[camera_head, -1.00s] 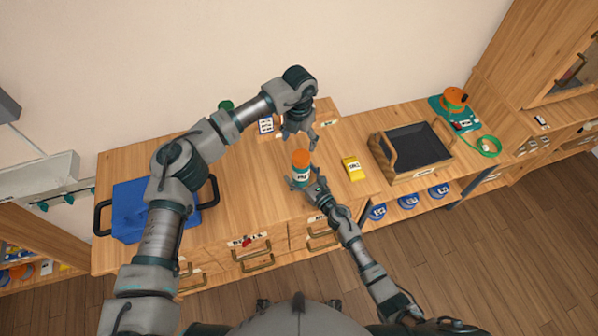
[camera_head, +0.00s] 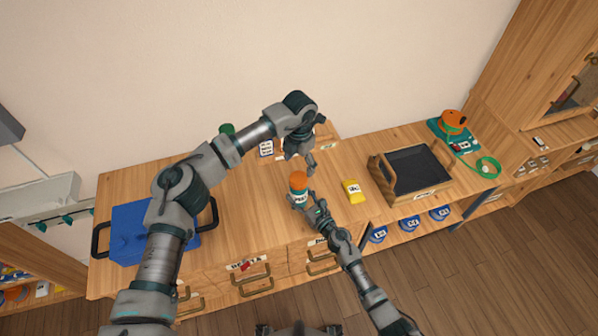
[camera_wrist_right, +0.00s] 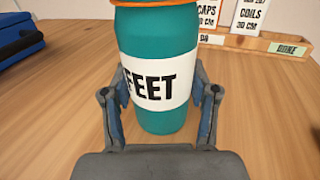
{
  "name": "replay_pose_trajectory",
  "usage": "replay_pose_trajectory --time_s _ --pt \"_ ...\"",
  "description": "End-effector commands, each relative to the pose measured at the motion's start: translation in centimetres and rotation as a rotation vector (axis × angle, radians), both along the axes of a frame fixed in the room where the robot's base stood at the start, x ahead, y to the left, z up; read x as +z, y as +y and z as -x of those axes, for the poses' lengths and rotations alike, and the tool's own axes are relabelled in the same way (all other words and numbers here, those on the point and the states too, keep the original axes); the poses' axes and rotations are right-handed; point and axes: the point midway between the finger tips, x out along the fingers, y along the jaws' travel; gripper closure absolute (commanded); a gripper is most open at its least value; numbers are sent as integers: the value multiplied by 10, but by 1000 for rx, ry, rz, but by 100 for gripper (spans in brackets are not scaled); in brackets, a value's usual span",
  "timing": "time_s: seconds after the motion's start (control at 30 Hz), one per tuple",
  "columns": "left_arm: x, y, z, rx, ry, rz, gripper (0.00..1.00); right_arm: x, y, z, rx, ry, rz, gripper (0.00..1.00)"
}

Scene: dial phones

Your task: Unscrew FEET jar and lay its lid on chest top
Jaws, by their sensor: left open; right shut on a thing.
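The FEET jar (camera_head: 299,194) is teal with a white label and stands upright on the wooden chest top (camera_head: 243,195). Its orange lid (camera_head: 298,178) is on it. In the right wrist view the jar (camera_wrist_right: 157,45) fills the middle, and only the lid's lower edge (camera_wrist_right: 160,3) shows. My right gripper (camera_wrist_right: 161,112) is shut on the jar's lower body, one finger on each side. In the head view my right gripper (camera_head: 308,203) reaches it from the front. My left gripper (camera_head: 299,163) is open just behind and above the lid, with nothing visible between its fingers.
A yellow box (camera_head: 353,190) stands right of the jar. A dark tray with wooden handles (camera_head: 417,170) is farther right. A blue case (camera_head: 128,232) sits at the left. A low wooden rack with cards (camera_head: 322,143) is behind. Bare chest top lies between case and jar.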

Motion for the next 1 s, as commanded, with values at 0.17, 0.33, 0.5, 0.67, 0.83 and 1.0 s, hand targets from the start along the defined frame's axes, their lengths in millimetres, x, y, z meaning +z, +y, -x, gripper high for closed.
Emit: replay_pose_trajectory --time_s 0.17,0.33,0.5,0.67,0.83,1.0 --pt "0 0 -1 -440 -2 0 21 -1 -1 0 -1 1 1 100" --pt "0 1 -2 -899 -4 1 21 -1 0 0 -1 1 1 100" --pt "0 1 -3 -1355 -5 3 21 -1 0 0 -1 1 2 100" --pt "0 1 -4 -1726 -8 5 21 -1 0 0 0 0 1 100" --pt "0 1 -4 -1980 -8 5 21 -1 0 0 0 1 1 100" --pt "-5 1 -4 -2081 -8 6 21 -1 0 0 0 1 1 100"
